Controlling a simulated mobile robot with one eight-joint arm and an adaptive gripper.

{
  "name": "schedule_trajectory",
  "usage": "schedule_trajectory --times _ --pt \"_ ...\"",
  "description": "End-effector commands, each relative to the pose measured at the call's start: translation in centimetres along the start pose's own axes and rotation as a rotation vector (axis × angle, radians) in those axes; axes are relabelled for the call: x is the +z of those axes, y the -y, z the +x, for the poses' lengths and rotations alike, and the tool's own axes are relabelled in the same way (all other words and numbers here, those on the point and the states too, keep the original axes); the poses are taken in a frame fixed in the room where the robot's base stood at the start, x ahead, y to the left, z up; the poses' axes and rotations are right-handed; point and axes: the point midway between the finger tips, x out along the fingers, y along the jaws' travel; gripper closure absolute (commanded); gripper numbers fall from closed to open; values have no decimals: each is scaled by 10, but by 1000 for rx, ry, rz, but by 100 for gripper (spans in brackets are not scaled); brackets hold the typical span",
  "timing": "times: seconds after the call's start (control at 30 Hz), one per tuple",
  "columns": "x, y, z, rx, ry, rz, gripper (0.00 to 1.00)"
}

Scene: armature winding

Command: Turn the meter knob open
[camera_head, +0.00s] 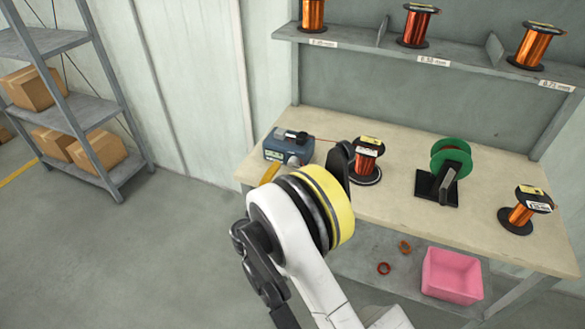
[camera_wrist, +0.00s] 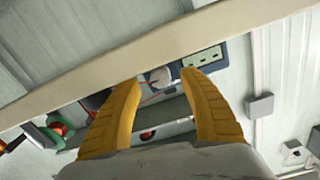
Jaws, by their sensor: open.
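The meter (camera_head: 286,148) is a small blue-grey box at the left end of the workbench, with a pale knob (camera_head: 293,161) low on its front. In the wrist view the meter (camera_wrist: 207,54) shows its display, and its round grey knob (camera_wrist: 161,76) appears between my fingertips. My gripper (camera_wrist: 159,79) is open and empty, with two yellow fingers. In the head view one yellow finger (camera_head: 270,173) shows just in front of the meter; the rest is hidden behind my arm. Whether the fingers touch the knob cannot be told.
The workbench (camera_head: 400,205) also carries a copper wire spool (camera_head: 367,160), a green reel on a black stand (camera_head: 450,170) and another spool (camera_head: 520,213). A thin red wire runs from the meter. A pink bin (camera_head: 452,275) sits on the lower shelf. A shelf above holds spools.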

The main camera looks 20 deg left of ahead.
Motion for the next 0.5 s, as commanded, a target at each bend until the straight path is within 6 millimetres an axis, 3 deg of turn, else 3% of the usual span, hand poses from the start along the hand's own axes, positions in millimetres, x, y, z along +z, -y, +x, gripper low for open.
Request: schedule_trajectory --times 0.2,0.5 --pt "1 -1 27 1 0 0 49" --pt "-1 0 32 0 1 0 49"
